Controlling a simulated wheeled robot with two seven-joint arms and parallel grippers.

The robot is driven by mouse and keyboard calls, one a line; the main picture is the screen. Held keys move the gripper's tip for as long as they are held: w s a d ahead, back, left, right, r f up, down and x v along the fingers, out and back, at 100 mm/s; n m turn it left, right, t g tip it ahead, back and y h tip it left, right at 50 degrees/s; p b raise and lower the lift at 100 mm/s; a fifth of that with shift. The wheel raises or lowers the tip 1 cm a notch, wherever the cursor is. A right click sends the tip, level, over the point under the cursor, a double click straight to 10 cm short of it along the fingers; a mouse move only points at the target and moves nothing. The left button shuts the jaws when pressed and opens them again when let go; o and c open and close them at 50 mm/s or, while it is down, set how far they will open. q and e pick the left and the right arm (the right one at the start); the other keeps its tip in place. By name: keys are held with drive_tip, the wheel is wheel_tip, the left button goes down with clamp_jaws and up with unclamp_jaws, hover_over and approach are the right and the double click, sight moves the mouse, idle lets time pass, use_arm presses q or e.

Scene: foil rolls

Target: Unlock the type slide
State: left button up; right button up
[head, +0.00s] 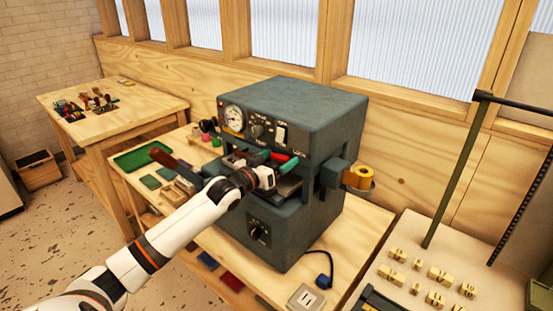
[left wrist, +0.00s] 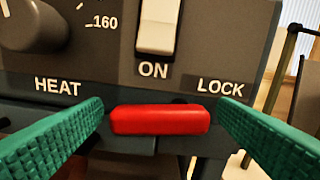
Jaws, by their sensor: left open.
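A dark blue-grey press (head: 305,105) stands on the wooden bench, with a gauge, a knob and a white switch on its upper front. A red lock handle (head: 279,157) sticks out at the front below the panel. In the left wrist view the red handle (left wrist: 160,119) lies level under the ON label, left of and below the LOCK label. My left gripper (head: 275,161) is at the press front, open, its green fingers on either side of the handle with gaps to both ends. The type slide is mostly hidden behind my gripper. My right gripper is not in view.
A yellow foil roll (head: 358,177) sits on the press's right side. A green tray (head: 146,156) and small coloured blocks lie left of the press. A black cord (head: 325,262) lies at its right. Brass type pieces (head: 437,273) stand on the right-hand table.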

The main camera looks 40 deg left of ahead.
use_arm(q)
drive_tip(key=shift+c, duration=0.5)
drive_tip(key=c, duration=0.9)
drive_tip(key=shift+r+m+p, duration=0.2)
drive_tip(key=shift+m+p, duration=0.25)
drive_tip(key=shift+m, duration=0.35)
drive_tip(key=shift+f, duration=0.1)
drive_tip(key=o, duration=1)
drive_tip(key=s+a+b, duration=0.1)
drive_tip(key=s+b, duration=0.2)
drive_tip(key=s, duration=0.9)
